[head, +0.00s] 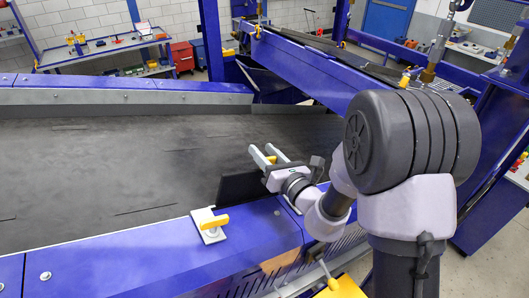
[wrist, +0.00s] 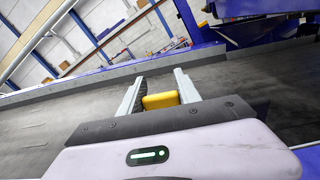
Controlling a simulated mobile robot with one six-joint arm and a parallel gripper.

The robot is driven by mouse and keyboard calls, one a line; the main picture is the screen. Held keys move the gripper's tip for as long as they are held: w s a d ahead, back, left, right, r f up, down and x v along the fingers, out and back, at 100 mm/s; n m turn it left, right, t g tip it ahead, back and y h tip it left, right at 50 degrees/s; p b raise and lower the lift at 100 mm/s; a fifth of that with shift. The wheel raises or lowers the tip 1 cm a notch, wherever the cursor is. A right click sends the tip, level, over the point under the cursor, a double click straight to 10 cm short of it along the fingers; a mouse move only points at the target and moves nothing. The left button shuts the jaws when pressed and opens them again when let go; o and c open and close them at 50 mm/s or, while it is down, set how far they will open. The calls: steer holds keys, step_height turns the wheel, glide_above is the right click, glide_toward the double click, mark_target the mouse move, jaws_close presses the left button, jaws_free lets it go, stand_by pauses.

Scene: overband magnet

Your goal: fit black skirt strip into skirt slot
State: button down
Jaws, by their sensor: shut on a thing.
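The black skirt strip (head: 240,188) is a flat dark panel at the near edge of the belt, upright and slightly tilted. My gripper (head: 265,155) is above and right of it, with its two pale fingers pointing up and left over the belt. A yellow block (wrist: 160,100) sits between the fingers in the wrist view and looks like the strip's grip; the join is hidden. The fingers are shut on it. I cannot make out the skirt slot, or whether the strip's lower edge is in it, behind the blue side guard (head: 150,258).
A clamp with a yellow lever (head: 213,222) sits on the guard, left of the strip. The wide dark belt (head: 110,160) is clear. A blue overhead frame (head: 320,65) crosses behind. A workbench (head: 105,48) and a red cabinet (head: 184,59) stand far back.

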mark_target(257, 178)
steer(key=shift+f, duration=0.15)
stand_by(0.5)
steer(key=shift+a+f+b, duration=0.1)
steer(key=shift+f+b, duration=0.2)
steer(key=shift+b, duration=0.2)
steer(key=shift+s+a+f+b, duration=0.25)
steer(key=shift+a+f+b, duration=0.1)
steer(key=shift+f+b, duration=0.85)
steer(key=shift+s+a+f+b, duration=0.25)
steer(key=shift+a+f+b, duration=0.1)
steer(key=shift+f+b, duration=0.8)
steer(key=shift+s+a+f+b, duration=0.3)
steer(key=shift+f+b, duration=0.65)
steer(key=shift+f, duration=0.4)
steer(key=c, duration=0.8)
jaws_free()
steer(key=shift+r, duration=0.1)
steer(key=shift+o, duration=0.2)
